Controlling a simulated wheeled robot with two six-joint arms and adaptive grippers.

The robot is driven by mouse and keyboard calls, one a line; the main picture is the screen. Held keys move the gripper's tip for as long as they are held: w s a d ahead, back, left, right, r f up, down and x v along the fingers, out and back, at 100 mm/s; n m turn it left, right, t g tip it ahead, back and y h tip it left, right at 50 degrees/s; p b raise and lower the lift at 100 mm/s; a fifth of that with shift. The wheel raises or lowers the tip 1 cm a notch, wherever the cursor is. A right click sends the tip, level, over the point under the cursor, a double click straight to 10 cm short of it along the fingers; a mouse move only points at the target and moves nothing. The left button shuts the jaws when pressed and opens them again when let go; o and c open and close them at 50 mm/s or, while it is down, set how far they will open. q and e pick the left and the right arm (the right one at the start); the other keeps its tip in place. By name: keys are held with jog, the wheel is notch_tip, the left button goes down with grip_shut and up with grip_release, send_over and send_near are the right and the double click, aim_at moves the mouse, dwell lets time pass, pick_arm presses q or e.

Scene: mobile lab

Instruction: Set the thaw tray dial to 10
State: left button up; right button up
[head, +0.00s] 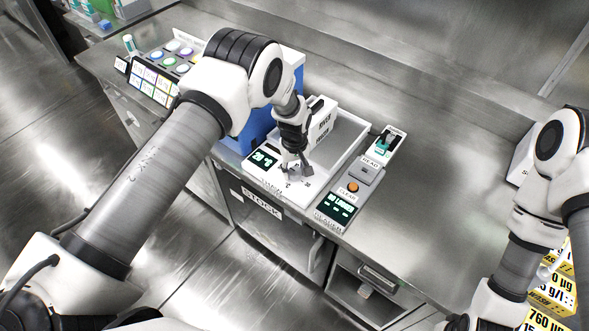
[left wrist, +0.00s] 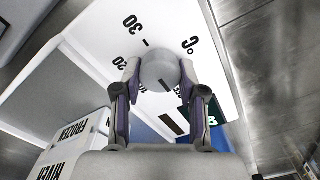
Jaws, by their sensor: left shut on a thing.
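The thaw tray (head: 352,135) is a white tray on the steel bench, with a front panel carrying a dial and a dark display (head: 264,157) with pale green digits I cannot read surely. The dial (left wrist: 158,68) is a round grey knob in the left wrist view, with "30", "20" and "°C" printed around it. A short dark mark shows on the knob's lower part; the value it points at is unclear. My left gripper (head: 298,172) is shut on the dial, one finger on each side, also in the left wrist view (left wrist: 160,84).
A white box (head: 322,121) marked "FROZEN" stands in the tray, behind the gripper. A blue unit (head: 262,122) is left of it. A reader (head: 340,206) with an orange button (head: 352,187) is close on the right. Yellow boxes (head: 550,292) are at far right.

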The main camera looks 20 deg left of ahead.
pick_arm(q)
jog(key=shift+f, duration=0.1)
jog(key=shift+f+m+b, duration=0.1)
jog(key=shift+m+b, duration=0.65)
jog(key=shift+m, duration=0.15)
jog(key=m+b, duration=0.1)
jog(key=m, duration=0.2)
jog(key=shift+d+b, duration=0.1)
jog(key=shift+b, duration=0.25)
jog(key=m+b, duration=0.1)
jog(key=m, duration=0.2)
jog(key=shift+m, duration=2)
jog(key=o, duration=1.1)
jog(key=shift+s, duration=0.1)
jog(key=shift+o, duration=0.2)
